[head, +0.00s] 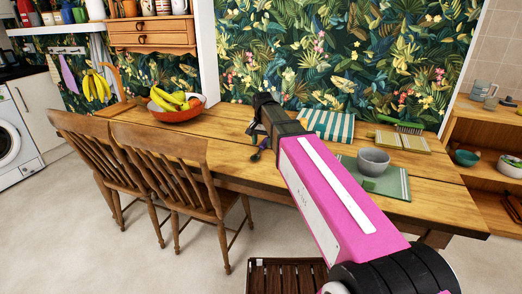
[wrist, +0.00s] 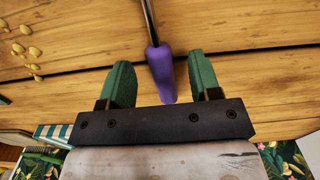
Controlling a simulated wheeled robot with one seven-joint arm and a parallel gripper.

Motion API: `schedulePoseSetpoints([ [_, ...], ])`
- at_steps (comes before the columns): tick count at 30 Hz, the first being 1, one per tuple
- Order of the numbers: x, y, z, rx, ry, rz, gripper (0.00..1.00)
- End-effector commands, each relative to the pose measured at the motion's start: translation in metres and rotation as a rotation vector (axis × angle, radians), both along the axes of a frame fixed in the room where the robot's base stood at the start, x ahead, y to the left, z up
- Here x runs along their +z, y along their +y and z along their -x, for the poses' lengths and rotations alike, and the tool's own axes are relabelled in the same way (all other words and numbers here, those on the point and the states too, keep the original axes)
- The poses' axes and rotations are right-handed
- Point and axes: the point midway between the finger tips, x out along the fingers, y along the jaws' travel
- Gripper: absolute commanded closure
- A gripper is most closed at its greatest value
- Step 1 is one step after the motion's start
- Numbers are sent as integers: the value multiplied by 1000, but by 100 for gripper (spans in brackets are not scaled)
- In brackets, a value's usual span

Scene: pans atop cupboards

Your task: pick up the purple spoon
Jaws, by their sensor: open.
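The purple spoon (wrist: 160,68) lies on the wooden table, with its purple handle pointing toward my gripper and its metal shaft running out of the top of the wrist view. My gripper (wrist: 159,61) is open, with one green finger on each side of the handle. Neither finger visibly touches it, and I cannot tell the height gap. In the head view my gripper (head: 254,131) is over the table's front part, and a small purple bit of the spoon (head: 265,143) shows beside it.
The wooden table (head: 225,150) carries a red fruit bowl (head: 177,114), a striped cloth (head: 328,124) and a grey bowl (head: 373,161) on a green mat (head: 398,184). Wooden chairs (head: 176,175) stand at its front left. Several nuts (wrist: 30,52) lie left of my gripper.

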Motion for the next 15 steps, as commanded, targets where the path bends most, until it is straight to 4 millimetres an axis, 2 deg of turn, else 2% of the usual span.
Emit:
schedulePoseSetpoints([
  [3,-11,0,0,0,1,0,43],
  [10,-12,0,0,0,0,0,43],
  [15,-11,0,0,0,0,0,96],
])
